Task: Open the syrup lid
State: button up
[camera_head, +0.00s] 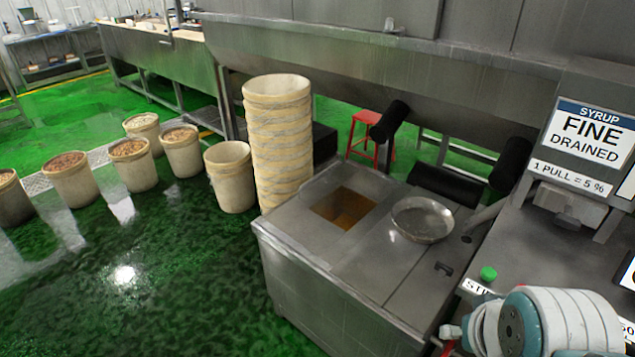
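A steel tank (315,275) stands at the centre right. Its top has a square opening (343,208) with amber-brown stuff inside, likely syrup. To the right of the opening lies a flat steel lid panel (405,290) with a small dark handle (443,268) near its right edge. A round steel bowl (423,219) rests on the top, right of the opening. The white and teal links of my arm show at the bottom right, beside the tank. I cannot make out my gripper's fingers.
A SYRUP FINE DRAINED sign (590,135) is on the panel at right, above a green button (488,273). Stacked tubs (278,140) stand behind the tank's left. Filled buckets (70,180) line the green floor. A red stool (365,135) stands behind.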

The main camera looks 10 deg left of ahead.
aim_at(323, 239)
jog(key=j+z, duration=0.45)
jog(key=j, duration=1.6)
jog(key=i+j+z, duration=0.1)
jog(key=j, duration=0.3)
jog(key=i+j+z, duration=0.15)
jog(key=j, duration=0.3)
jog(key=i+j+z, duration=0.1)
jog(key=j, duration=0.35)
jog(key=i+j+z, duration=0.15)
jog(key=j, duration=0.3)
jog(key=i+j+z, duration=0.15)
jog(key=i+j, duration=0.45)
